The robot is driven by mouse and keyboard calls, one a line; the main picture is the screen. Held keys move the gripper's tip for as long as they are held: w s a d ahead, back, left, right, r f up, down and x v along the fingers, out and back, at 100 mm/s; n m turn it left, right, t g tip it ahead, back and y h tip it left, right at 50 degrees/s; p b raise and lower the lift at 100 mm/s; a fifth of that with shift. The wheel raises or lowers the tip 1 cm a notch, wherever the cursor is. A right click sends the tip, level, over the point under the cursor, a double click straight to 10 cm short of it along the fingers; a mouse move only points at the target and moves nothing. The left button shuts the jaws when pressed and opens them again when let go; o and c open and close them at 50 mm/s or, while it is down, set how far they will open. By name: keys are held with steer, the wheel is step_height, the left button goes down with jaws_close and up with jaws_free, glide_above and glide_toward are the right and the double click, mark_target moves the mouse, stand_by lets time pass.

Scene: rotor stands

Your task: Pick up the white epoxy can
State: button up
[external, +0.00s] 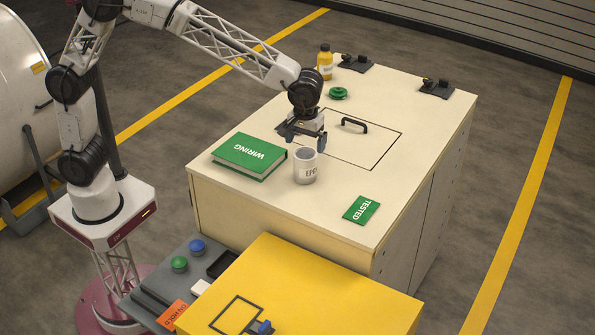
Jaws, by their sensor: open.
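The white epoxy can (305,168) stands upright on the cream bench top, near its front middle, with dark lettering on its side. My gripper (307,147) is open and points down, just above and slightly behind the can as seen here. Its fingers look apart from the can, but the exact gap cannot be told from this one view. Nothing shows between the fingers.
A green WIRING book (250,157) lies left of the can, and a green TESTED card (361,210) right of it. Behind are a hatch handle (354,124), a green round part (338,93) and a yellow bottle (325,62). A yellow cabinet (310,290) stands in front.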

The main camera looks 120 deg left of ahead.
mark_target(305, 153)
steer(key=shift+f, duration=1.3)
steer(key=shift+f, duration=0.15)
steer(key=shift+f, duration=2.45)
steer(key=c, duration=1.1)
